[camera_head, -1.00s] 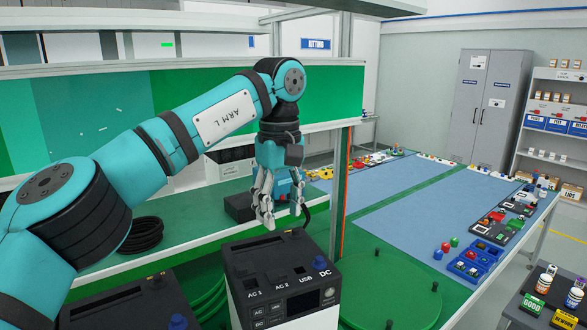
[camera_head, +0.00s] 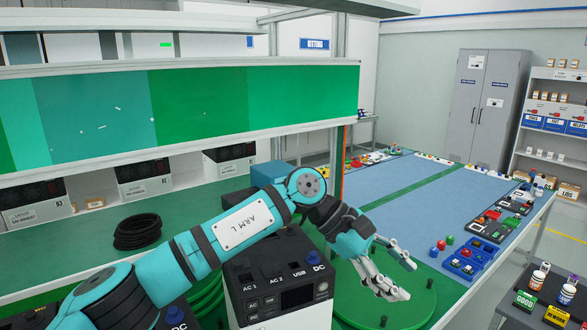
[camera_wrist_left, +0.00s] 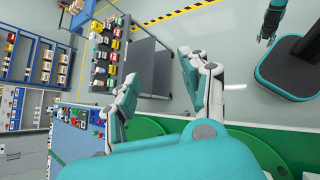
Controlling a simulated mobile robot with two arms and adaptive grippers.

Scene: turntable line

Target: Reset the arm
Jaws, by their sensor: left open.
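My left arm (camera_head: 240,226), teal with "ARM L" on a white plate, reaches low from the left in the head view. Its left gripper (camera_head: 406,281) is open and empty, with pale fingers spread over the green turntable (camera_head: 420,300). The gripper is to the right of the black-topped power unit (camera_head: 290,268) marked AC 1, AC 2, USB and DC. My right gripper is not in view.
A blue-matted table (camera_head: 400,190) with parts along its edges stands behind the gripper. A dark stand (camera_head: 545,300) with jars is at the lower right. A shelf with several power units (camera_head: 145,180) and a coiled black cable (camera_head: 137,231) is at the left.

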